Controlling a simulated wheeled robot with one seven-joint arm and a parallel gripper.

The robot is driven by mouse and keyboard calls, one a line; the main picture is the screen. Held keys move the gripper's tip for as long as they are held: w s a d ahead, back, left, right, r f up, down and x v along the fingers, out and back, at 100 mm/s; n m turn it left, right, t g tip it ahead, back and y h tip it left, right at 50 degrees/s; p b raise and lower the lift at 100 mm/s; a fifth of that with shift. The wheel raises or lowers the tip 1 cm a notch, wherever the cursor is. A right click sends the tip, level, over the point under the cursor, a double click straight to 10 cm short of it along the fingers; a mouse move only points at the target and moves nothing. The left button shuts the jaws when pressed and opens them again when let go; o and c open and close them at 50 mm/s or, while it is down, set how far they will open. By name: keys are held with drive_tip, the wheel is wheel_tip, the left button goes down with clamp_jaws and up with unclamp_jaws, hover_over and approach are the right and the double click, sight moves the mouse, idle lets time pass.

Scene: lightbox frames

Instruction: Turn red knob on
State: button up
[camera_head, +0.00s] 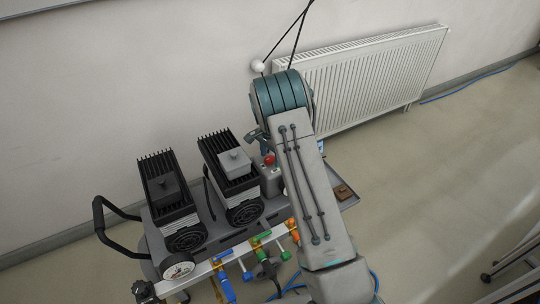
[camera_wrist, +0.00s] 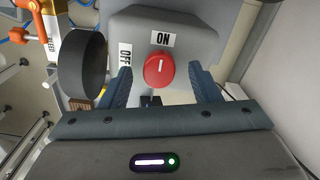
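The red knob (camera_wrist: 159,70) sits on a grey box (camera_wrist: 205,25) in the wrist view. An "ON" label is above it and an "OFF" label is to its left. The white line on the knob points up toward "ON". My gripper (camera_wrist: 162,82) is open, with one blue finger on each side of the knob and a gap to it on both sides; I cannot tell its depth relative to the knob.
A black round part (camera_wrist: 83,65) stands close to my left finger. In the head view, two black finned pump units (camera_head: 165,195) stand on the cart with a black handle (camera_head: 110,220) and coloured valves (camera_head: 262,238). A white radiator (camera_head: 370,80) is behind; open floor lies right.

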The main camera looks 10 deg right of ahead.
wheel_tip(320, 180, up, 14)
drive_tip(key=p, duration=0.1)
drive_tip(key=shift+p, duration=0.3)
drive_tip(key=shift+f, duration=0.1)
idle(0.3)
drive_tip(key=s+r+n+t+p, duration=0.1)
drive_tip(key=s+r+n+p, duration=0.5)
drive_tip(key=s+r, duration=1.25)
drive_tip(key=s+r+n+t+p, duration=0.1)
drive_tip(key=s+r+n+p, duration=0.1)
drive_tip(key=s, duration=0.7)
drive_tip(key=s+r+n+p, duration=0.3)
drive_tip(key=s+r+p, duration=0.2)
drive_tip(key=s, duration=0.4)
drive_tip(key=shift+d+r+t, duration=0.15)
drive_tip(key=shift+r+t, duration=0.25)
drive_tip(key=shift+r, duration=0.1)
